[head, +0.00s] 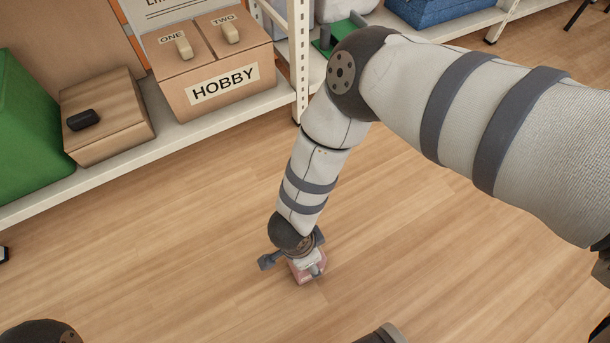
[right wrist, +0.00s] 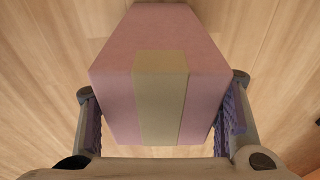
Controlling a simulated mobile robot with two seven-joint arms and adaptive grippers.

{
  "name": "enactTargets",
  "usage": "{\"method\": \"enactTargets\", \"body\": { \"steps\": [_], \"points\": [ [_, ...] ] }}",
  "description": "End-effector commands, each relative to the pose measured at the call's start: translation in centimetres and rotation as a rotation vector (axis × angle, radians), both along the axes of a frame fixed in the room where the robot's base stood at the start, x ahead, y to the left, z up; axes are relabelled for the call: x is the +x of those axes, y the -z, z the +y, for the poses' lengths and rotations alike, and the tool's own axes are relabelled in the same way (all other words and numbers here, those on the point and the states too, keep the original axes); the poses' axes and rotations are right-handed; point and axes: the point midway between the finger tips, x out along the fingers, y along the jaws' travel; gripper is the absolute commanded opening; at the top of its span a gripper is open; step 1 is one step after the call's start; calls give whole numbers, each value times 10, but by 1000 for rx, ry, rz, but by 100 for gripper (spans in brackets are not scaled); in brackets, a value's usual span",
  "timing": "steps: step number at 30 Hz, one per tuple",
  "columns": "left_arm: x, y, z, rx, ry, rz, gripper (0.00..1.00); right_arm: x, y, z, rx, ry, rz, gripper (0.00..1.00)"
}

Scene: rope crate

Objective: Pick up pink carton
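The pink carton (head: 305,276) is on the wooden floor in the head view, partly hidden by my right gripper (head: 308,262). In the right wrist view the carton (right wrist: 116,82) is a pink box with a beige band down its middle. The fingers of my right gripper (right wrist: 162,112) are apart, one on each side of the carton. They sit close to its sides, and I see no clear grip; whether they touch it I cannot tell. My left gripper does not show in either view.
A low white shelf (head: 185,142) stands along the back. It holds a cardboard HOBBY box (head: 157,96), a brown box (head: 125,125) with a dark object (head: 82,120), and a green container (head: 28,135). The floor around the carton is clear.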

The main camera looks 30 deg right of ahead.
Motion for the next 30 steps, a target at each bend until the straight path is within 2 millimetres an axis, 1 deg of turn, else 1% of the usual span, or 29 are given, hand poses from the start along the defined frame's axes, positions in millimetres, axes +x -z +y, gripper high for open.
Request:
{"method": "enactTargets", "body": {
  "steps": [8, 10, 13, 16, 19, 23, 24, 27, 30],
  "points": [
    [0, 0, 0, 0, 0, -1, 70, 0, 0, 0, -1, 0, 0, 21],
    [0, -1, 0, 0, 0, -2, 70, 0, -3, 0, -1, 0, 0, 21],
    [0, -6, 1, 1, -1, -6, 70, 0, -16, 0, 0, 0, -1, 21],
    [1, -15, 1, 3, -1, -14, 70, 1, -38, 0, 0, -1, -4, 21],
    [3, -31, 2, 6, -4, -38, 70, -18, -66, 11, 1, -4, -4, 21],
    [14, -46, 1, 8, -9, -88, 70, -44, -103, 25, 1, -5, -6, 21],
    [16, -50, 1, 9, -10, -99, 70, -57, -107, 32, 1, -5, -2, 21],
    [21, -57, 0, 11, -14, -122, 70, -84, -118, 46, 1, -5, -1, 21],
    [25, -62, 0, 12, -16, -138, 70, -103, -125, 57, 1, -2, -2, 21]
  ]
}}
